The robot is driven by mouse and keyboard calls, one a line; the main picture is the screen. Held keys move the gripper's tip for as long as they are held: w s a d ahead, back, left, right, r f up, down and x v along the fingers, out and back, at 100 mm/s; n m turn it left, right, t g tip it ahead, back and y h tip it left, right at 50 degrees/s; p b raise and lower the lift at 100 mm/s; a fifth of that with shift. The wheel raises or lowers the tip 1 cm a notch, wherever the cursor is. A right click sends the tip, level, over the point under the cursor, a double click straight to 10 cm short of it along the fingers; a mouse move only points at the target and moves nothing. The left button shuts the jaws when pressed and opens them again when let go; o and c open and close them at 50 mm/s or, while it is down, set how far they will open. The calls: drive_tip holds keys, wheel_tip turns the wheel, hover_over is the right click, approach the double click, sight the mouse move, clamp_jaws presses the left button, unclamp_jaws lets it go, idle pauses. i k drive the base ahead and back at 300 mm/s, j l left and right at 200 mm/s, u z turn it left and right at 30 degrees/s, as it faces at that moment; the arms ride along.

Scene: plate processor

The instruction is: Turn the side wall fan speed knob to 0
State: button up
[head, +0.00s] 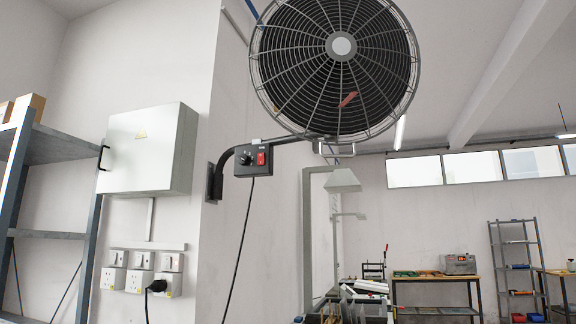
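The side wall fan (341,75) is a large round black fan in a wire cage at the top middle of the head view. It hangs on a dark bracket arm fixed to the wall. A small black control box (254,171) sits on that bracket, left of and below the fan. The box carries a dark round fan speed knob (246,159) on its left and a red switch (261,159) on its right. The knob's pointer and marks are too small to read. My gripper is not in view.
A white electrical cabinet (149,150) and a row of sockets (142,271) with a black plug are on the wall at left. A metal shelf (52,146) stands at the far left. Workbenches (437,279) and another shelf (517,258) stand at the back right.

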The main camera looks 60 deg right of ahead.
sight(244, 160)
drive_tip(key=z, duration=1.65)
